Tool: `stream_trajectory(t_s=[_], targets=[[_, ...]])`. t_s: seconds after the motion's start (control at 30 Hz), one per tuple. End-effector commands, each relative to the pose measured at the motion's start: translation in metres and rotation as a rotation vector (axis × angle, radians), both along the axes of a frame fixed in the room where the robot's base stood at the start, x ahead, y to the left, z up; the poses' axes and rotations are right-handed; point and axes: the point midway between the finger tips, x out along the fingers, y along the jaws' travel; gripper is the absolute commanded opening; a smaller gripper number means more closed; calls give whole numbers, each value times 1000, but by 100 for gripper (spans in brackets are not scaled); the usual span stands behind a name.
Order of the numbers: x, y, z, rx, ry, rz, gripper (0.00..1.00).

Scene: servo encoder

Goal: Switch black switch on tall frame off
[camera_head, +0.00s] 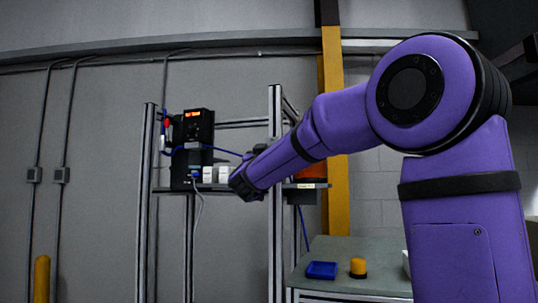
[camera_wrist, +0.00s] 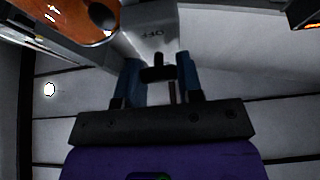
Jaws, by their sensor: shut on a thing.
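The tall frame (camera_head: 275,150) is built of grey metal posts with a shelf. My gripper shows in the head view at the shelf's right part (camera_head: 243,187), its fingers hard to make out there. In the wrist view its two blue fingers (camera_wrist: 158,64) are on either side of a small black switch (camera_wrist: 158,73) and shut on it. The switch sits below a grey metal part marked with small print (camera_wrist: 151,32). In the head view the switch is hidden by my gripper. Its on or off position cannot be told.
A black device with an orange display (camera_head: 194,126) and white boxes (camera_head: 216,174) stand on the frame. An orange rounded thing (camera_wrist: 75,15) is close by in the wrist view. A bench (camera_head: 345,275) below carries a blue tray (camera_head: 321,270) and a yellow-and-black object (camera_head: 358,267).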

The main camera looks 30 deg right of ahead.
Motion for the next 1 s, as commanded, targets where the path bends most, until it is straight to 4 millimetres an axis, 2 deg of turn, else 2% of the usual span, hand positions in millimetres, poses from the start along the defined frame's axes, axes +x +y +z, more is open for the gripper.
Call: stream_trajectory(t_s=[0.17,0.2,0.3,0.67,1.0], targets=[[0,0,-1,0,1,0,10],[0,0,-1,1,2,0,38],[0,0,-1,1,2,0,60],[-2,3,-2,2,1,0,60],[-32,41,-28,0,3,2,60]])
